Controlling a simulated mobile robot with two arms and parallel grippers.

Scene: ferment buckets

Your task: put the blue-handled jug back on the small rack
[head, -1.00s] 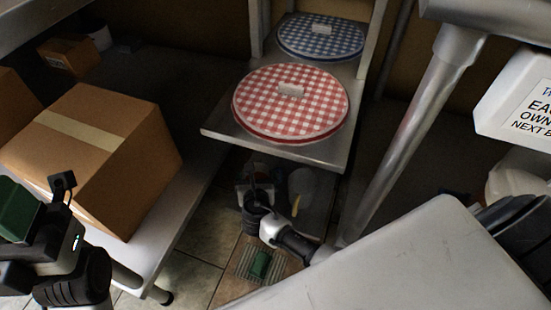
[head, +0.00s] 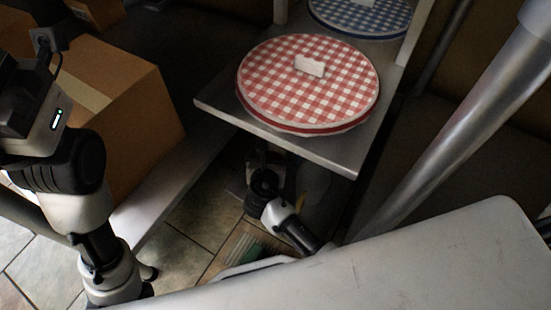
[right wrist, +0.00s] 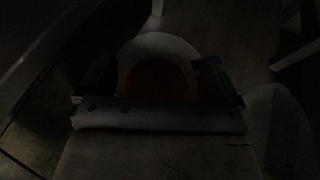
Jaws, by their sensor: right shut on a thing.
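My right gripper (head: 262,182) is low under the metal shelf in the head view, in deep shadow. In the dark right wrist view its fingers (right wrist: 155,82) are shut on a pale, round-rimmed thing (right wrist: 158,44) with an orange-brown middle, seemingly a jug. Its handle colour is too dark to make out. A faint yellow patch (head: 301,190) shows beside the gripper in the head view. I cannot pick out the small rack for sure; a slatted piece with a green patch (head: 248,249) lies low below the gripper. My left arm is at the left, its fingertips outside the picture.
A red-checked round lid (head: 308,92) sits on the metal shelf (head: 225,114), with a blue-checked lid (head: 362,16) behind. A cardboard box (head: 146,120) stands on the left bench. A metal post (head: 450,130) and a pale surface (head: 420,260) bound the right.

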